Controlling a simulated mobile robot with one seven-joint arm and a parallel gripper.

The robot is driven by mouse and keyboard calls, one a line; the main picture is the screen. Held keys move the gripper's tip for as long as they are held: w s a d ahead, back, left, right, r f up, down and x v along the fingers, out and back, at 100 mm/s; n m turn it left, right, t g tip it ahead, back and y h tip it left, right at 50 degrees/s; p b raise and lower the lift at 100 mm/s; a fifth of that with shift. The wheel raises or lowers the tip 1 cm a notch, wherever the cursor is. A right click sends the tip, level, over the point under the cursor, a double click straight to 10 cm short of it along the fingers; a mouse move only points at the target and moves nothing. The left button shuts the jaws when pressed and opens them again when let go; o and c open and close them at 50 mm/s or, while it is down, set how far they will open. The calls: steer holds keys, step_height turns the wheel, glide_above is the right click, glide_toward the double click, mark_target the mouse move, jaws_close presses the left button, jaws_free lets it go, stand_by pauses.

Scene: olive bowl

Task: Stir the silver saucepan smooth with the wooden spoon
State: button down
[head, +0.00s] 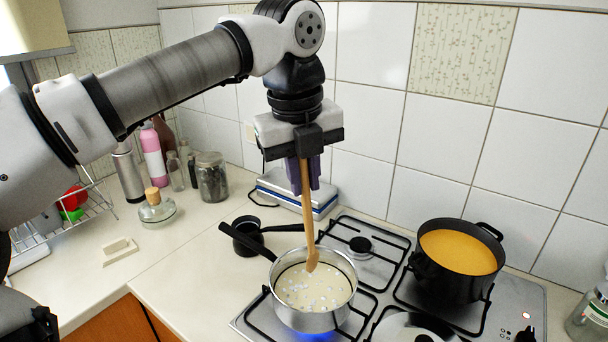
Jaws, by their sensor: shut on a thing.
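The silver saucepan (312,318) stands on the front left burner of the hob, its black handle pointing up and left. It holds a pale cream liquid with several white lumps on its surface. The wooden spoon (308,215) hangs nearly upright from my gripper (304,172), bowl end down. My gripper is above the saucepan, shut on the spoon's upper part. The spoon's tip shows over the back part of the saucepan's opening; I cannot tell whether it touches the liquid. A blue glow shows under the saucepan.
A black pot (447,279) of orange liquid stands on the back right burner. A lid (412,330) lies at the front. A small black pan (246,236) and a blue-white box (290,194) are behind the saucepan. Counter left of the hob is mostly clear.

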steer(key=shift+r+p, duration=1.15)
steer(key=shift+r, duration=0.85)
